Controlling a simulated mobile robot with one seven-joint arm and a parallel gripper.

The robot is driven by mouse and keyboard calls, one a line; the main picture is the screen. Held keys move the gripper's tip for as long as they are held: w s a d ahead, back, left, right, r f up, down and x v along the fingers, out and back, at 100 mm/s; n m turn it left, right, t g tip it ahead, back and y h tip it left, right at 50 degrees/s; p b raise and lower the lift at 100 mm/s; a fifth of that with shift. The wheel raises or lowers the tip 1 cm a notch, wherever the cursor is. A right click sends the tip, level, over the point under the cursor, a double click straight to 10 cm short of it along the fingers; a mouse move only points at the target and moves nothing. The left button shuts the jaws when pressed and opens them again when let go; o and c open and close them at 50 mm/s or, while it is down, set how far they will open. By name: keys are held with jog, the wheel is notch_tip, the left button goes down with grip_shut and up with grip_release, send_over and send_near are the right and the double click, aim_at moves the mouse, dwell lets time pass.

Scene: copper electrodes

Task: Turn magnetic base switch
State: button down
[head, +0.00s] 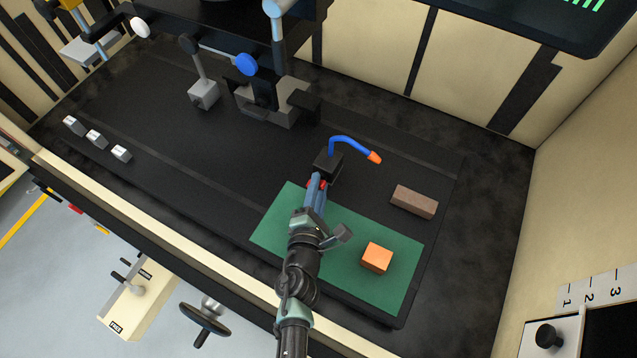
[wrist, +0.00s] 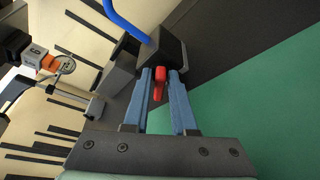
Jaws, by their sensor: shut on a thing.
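The magnetic base is a small black block (head: 327,164) at the back edge of the green mat, with a blue bent hose (head: 347,141) ending in an orange nozzle (head: 375,157). In the wrist view the black block (wrist: 174,48) is just ahead of the fingertips. Its red switch (wrist: 159,82) sits on the near face, between my blue fingers. My gripper (head: 317,182) reaches in from the front and is shut on the red switch; it also shows in the wrist view (wrist: 160,75). The fingers partly hide the switch in the head view.
The green mat (head: 275,235) carries an orange block (head: 376,257) right of my arm. A brown brick (head: 414,201) lies right of the base. A machine fixture (head: 265,100) and a grey block with a post (head: 203,93) stand behind left. Small metal blocks (head: 97,139) lie far left.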

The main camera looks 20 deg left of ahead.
jog(key=r+n+h+p, duration=0.1)
jog(key=p, duration=0.3)
jog(key=shift+a+n, duration=0.15)
jog(key=shift+n, duration=0.15)
jog(key=shift+n+g+h+p, duration=0.35)
jog(key=shift+n+p, duration=0.25)
jog(key=shift+p, duration=0.55)
jog(key=shift+w+a+n+g+h+p, duration=0.15)
jog(key=shift+n+g+h+p, duration=0.25)
jog(key=shift+n+p, duration=0.65)
jog(key=shift+a+f+n+h+p, duration=0.15)
jog(key=shift+n+h+p, duration=0.65)
jog(key=shift+n+h, duration=0.2)
jog(key=c, duration=1)
grip_release()
jog(key=shift+g, duration=0.25)
